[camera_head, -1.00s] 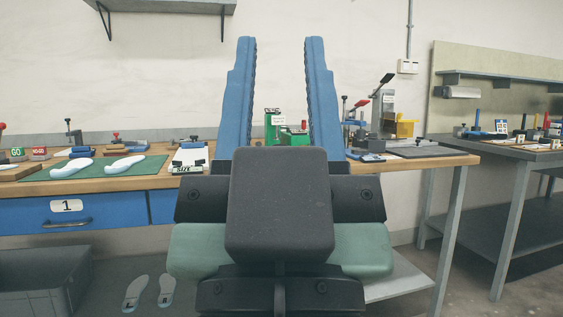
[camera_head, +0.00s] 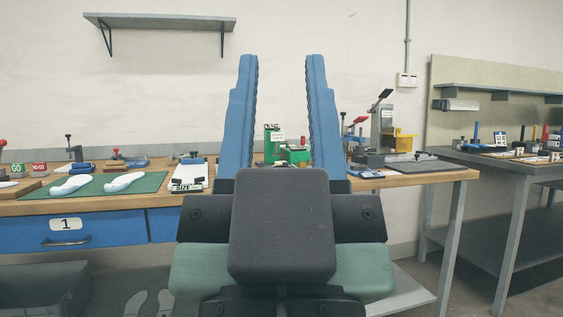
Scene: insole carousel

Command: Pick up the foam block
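My gripper (camera_head: 281,62) is in the middle of the picture, pointing away from me. Its two long blue fingers stand wide apart with nothing between them but the view of the wall and bench behind. I cannot pick out the foam block with certainty among the small items on the wooden workbench (camera_head: 415,180). The gripper's dark body hides the middle of the bench front.
On the bench, a green mat (camera_head: 148,182) holds white insoles (camera_head: 124,181). A clipboard (camera_head: 190,174), a green device (camera_head: 272,140) and a grey-and-yellow press (camera_head: 385,128) stand there too. A grey bin (camera_head: 45,290) sits below left. A second table (camera_head: 500,160) is at right.

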